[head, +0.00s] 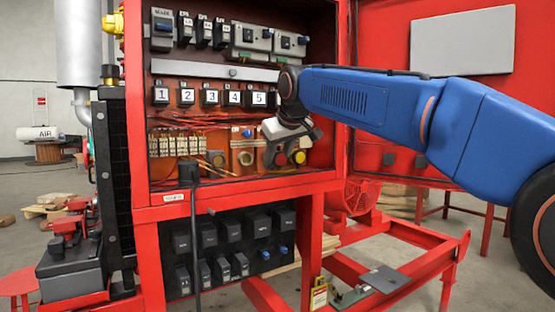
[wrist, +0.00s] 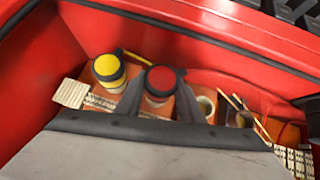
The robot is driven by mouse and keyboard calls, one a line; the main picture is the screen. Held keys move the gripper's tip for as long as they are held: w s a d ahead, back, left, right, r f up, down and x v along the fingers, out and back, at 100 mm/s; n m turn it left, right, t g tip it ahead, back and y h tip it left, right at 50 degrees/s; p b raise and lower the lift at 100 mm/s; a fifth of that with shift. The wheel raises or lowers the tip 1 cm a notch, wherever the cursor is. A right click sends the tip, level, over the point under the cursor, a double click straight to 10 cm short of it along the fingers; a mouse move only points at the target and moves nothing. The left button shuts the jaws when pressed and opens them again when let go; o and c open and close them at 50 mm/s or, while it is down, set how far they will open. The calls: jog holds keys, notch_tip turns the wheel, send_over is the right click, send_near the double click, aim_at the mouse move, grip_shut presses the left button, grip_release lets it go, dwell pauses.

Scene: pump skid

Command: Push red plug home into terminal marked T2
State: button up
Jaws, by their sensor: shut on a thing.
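My gripper (wrist: 160,97) is shut on the red plug (wrist: 160,82), with one dark finger on each side of it. The plug sits in line with the terminal row, between the yellow plug (wrist: 107,68) and an open round terminal (wrist: 206,104). The terminal under the red plug is hidden, so I cannot tell how deep it sits. No T2 mark is readable. In the head view my gripper (head: 284,150) reaches into the red cabinet, beside the yellow plug (head: 299,157), and hides the red plug. An open terminal (head: 246,158) shows to its left.
Above the terminals are numbered switches (head: 210,97) and loose orange wires. A blue knob (head: 248,133) sits above the open terminal. Pale terminal blocks (head: 174,146) stand at the left. The cabinet's red front edge (head: 250,193) runs below, and its open door (head: 435,75) stands at the right.

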jog(key=shift+w+a, duration=0.45)
jog(key=shift+w, duration=0.25)
dwell(0.3)
jog(key=o, duration=1.1)
jog(key=shift+s+r, duration=0.1)
jog(key=v, duration=1.7)
jog(key=shift+s+d, duration=0.1)
jog(key=shift+d, duration=0.1)
